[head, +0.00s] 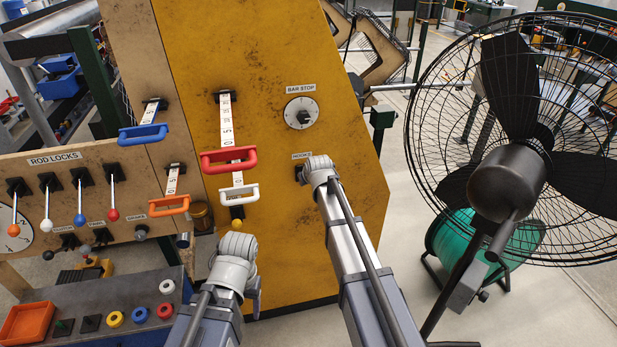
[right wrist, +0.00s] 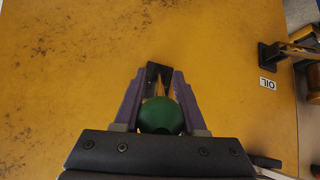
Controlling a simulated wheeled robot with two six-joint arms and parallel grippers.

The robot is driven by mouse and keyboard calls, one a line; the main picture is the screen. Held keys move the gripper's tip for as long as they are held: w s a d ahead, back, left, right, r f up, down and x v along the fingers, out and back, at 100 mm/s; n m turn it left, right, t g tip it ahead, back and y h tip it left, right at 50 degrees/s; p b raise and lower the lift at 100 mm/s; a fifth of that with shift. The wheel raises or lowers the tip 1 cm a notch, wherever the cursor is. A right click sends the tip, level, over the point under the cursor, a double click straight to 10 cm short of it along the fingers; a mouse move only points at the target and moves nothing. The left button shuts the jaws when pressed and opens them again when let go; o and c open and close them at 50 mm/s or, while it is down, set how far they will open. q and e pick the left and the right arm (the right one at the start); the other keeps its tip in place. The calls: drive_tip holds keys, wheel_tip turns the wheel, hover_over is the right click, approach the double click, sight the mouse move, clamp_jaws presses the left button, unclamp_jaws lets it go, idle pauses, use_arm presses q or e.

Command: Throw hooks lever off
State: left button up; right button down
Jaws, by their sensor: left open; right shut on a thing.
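The hooks lever is mounted on the yellow panel under a partly hidden "HOOKS" label (head: 301,155). Its black base (head: 298,174) shows just left of my right wrist in the head view. In the right wrist view the lever has a green ball knob (right wrist: 160,117) and a short brass-coloured shaft. My right gripper (right wrist: 159,88) has its purple fingers shut around the knob, one on each side. In the head view the right wrist hides the knob and fingers. My left gripper (head: 254,290) is open and empty, low in front of the panel, mostly hidden by its wrist.
A "BAR STOP" dial (head: 302,113) sits above the lever. Red (head: 229,160), white (head: 239,194), blue (head: 143,133) and orange (head: 170,205) handles project at left. Rod lock levers (head: 80,219) stand further left. A large caged fan (head: 505,180) stands at right. An "OIL" label (right wrist: 268,84) shows in the wrist view.

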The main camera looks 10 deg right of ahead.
drive_tip(key=shift+w, duration=0.1)
idle(0.4)
drive_tip(key=c, duration=0.5)
unclamp_jaws()
drive_tip(key=shift+c, duration=0.2)
drive_tip(key=shift+r, duration=0.1)
drive_tip(key=p+v, duration=0.6)
drive_tip(key=v, duration=0.2)
drive_tip(key=shift+w+d, duration=0.1)
